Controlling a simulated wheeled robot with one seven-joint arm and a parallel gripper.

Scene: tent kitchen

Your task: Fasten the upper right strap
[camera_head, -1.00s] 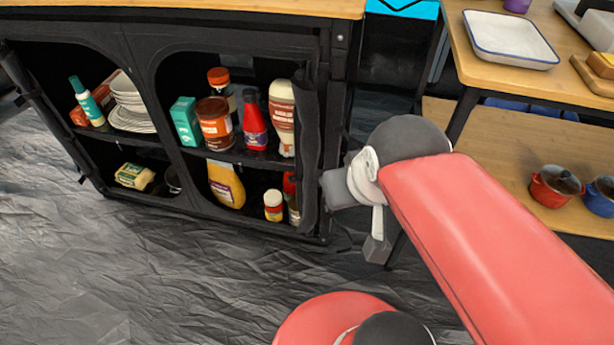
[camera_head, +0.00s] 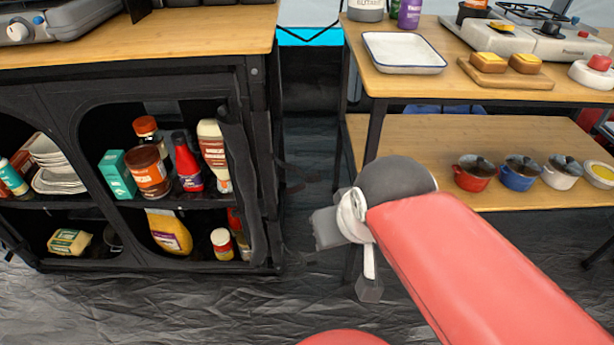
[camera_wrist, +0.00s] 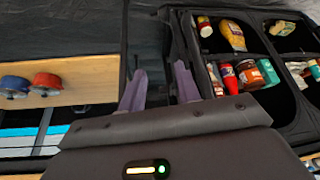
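A black fabric cabinet (camera_head: 262,120) with a wooden top stands at the left in the head view. A dark rolled door flap (camera_head: 238,170) hangs along the right edge of its right opening. Thin dark strips show beside the cabinet's right side, but I cannot tell which is the upper right strap. My gripper (camera_wrist: 158,80) shows in the wrist view with two purple-grey fingers spread apart and nothing visible between them. They are beside the cabinet's side edge (camera_wrist: 185,50). In the head view my wrist hides the fingers.
The cabinet shelves hold bottles, jars and plates (camera_head: 58,180). A two-tier wooden table (camera_head: 425,130) at the right carries a white tray (camera_head: 403,52) and small pots (camera_head: 475,173). A dark gap lies between cabinet and table. The floor in front is bare dark sheeting.

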